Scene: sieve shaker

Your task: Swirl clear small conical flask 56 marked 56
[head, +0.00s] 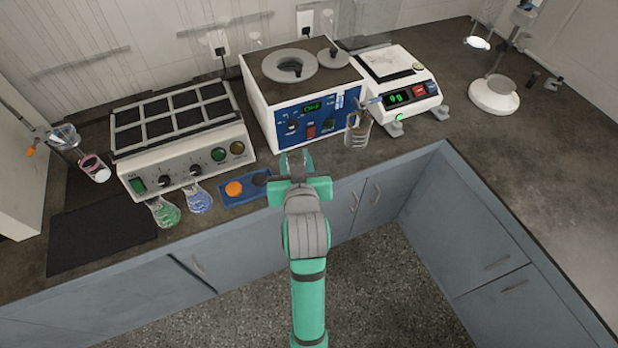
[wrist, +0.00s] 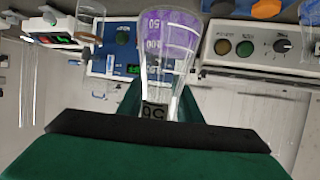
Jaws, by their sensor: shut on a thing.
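My gripper (head: 296,163) is stretched out over the front of the counter, before the blue-fronted bath. In the wrist view my gripper (wrist: 155,108) is shut on a clear small conical flask (wrist: 165,60). It holds the flask by the narrow end, where a dark label reads 56, upside down in this view. The wide end points away from my wrist and shows purple, with scale marks 50 and 100. In the head view the flask is too faint to make out between the jaws.
Green (head: 164,212) and blue (head: 198,198) flasks stand left of my gripper, by a blue tray (head: 240,199). Behind are a shaker with black pads (head: 185,165), the bath (head: 315,120) and a balance (head: 405,90). A beaker (head: 357,131) stands right. The black mat (head: 100,237) is bare.

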